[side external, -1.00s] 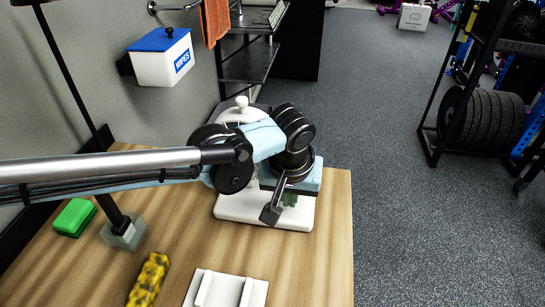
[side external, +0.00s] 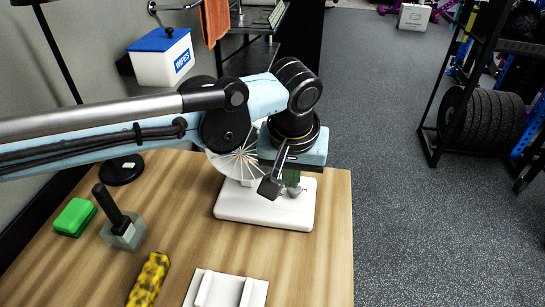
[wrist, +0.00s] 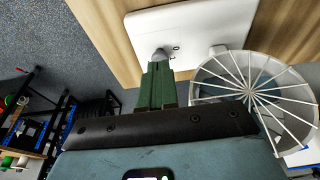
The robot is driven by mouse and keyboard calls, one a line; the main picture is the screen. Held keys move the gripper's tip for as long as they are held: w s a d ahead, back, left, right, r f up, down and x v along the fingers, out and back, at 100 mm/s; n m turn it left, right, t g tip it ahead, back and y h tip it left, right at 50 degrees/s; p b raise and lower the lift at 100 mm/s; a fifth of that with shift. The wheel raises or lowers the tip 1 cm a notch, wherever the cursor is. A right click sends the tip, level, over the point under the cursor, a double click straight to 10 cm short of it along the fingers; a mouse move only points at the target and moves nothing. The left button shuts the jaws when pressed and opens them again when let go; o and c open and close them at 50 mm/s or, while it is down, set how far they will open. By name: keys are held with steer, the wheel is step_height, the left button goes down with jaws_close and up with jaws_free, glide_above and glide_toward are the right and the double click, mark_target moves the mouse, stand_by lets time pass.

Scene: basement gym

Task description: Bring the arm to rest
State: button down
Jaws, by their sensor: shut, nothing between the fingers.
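My gripper (side external: 292,188) is above the white base (side external: 240,210) of what looks like a desk fan, on the right part of the wooden table. In the wrist view, its green fingers (wrist: 158,68) are together and hold nothing. Their tips point at the fan base (wrist: 200,22), near a grey knob (wrist: 160,54); I cannot tell if they touch it. The round spoked fan cage (wrist: 240,62) is beside the fingers. In the side view, my arm partly hides the cage (side external: 238,164).
On the wooden table (side external: 325,250) are a green block (side external: 74,216), a black-handled grey block (side external: 124,232), a yellow-black sponge (side external: 149,280) and a white grooved plate (side external: 226,289). A black round lamp base (side external: 121,171) stands behind.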

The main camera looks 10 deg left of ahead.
steer(key=shift+r, duration=0.15)
step_height(320, 180, up, 8)
steer(key=a+t+h, duration=0.1)
steer(key=a, duration=0.2)
steer(key=a+r+t, duration=0.1)
steer(key=a+r, duration=0.3)
steer(key=a, duration=1.1)
steer(key=s+a+f, duration=0.3)
steer(key=s+a, duration=0.1)
steer(key=a, duration=0.3)
steer(key=s+a+f+t, duration=0.1)
steer(key=s+a+f, duration=0.2)
steer(key=a, duration=0.4)
steer(key=s+a+f+t+y, duration=0.1)
steer(key=s+a+f, duration=0.2)
steer(key=s+a, duration=0.2)
steer(key=a, duration=0.3)
